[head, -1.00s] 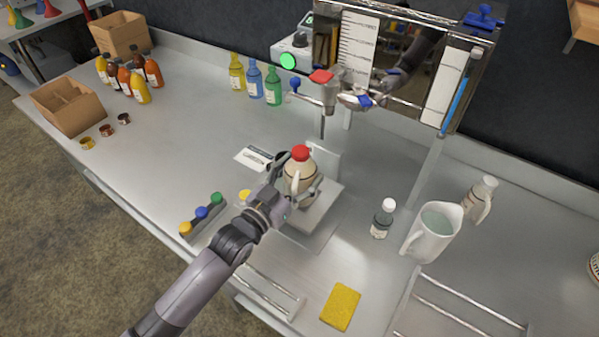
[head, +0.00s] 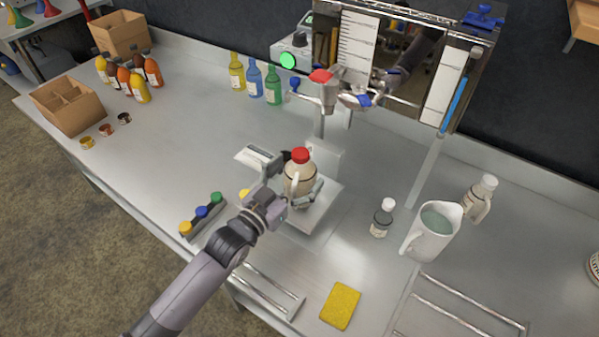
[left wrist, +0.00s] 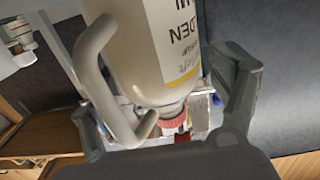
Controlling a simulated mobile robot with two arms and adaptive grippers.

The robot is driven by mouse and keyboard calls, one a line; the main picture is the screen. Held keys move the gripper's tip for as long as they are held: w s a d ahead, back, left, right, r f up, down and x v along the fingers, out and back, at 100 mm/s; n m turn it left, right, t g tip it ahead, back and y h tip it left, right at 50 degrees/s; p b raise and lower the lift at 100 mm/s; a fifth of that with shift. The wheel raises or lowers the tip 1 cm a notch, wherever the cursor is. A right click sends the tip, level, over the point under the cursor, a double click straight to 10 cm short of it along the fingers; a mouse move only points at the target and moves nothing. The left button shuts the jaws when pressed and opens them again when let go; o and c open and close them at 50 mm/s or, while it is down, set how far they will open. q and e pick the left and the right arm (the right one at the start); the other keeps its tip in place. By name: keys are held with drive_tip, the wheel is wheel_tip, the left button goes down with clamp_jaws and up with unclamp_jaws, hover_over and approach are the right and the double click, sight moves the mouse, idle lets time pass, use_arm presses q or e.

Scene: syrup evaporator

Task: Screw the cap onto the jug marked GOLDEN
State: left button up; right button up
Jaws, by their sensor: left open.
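The jug (head: 298,188) is cream-coloured with a handle and stands upright on a small metal platform (head: 322,212). A red cap (head: 300,155) sits on its neck; how tightly it is screwed on cannot be seen. In the left wrist view the jug (left wrist: 150,45) appears upside down, its label partly readable as "DEN", with the red cap (left wrist: 174,124) at the bottom. My left gripper (head: 292,180) is open, one finger on each side of the jug. In the left wrist view the fingers stand clear of the jug body. My right gripper is not in view.
A metal tap (head: 328,92) hangs behind the jug. A small white-capped bottle (head: 382,218), a white pitcher (head: 432,232) and another jug (head: 478,200) stand at right. A yellow sponge (head: 340,306) lies in front.

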use_arm(q)
drive_tip(key=v, duration=1.1)
drive_tip(key=shift+s, duration=0.1)
drive_tip(key=s+a+r+p, duration=0.4)
drive_tip(key=s+a+p, duration=0.1)
drive_tip(key=s+p, duration=0.1)
drive_tip(key=shift+s, duration=0.65)
drive_tip(key=shift+a+f, duration=0.1)
idle(0.4)
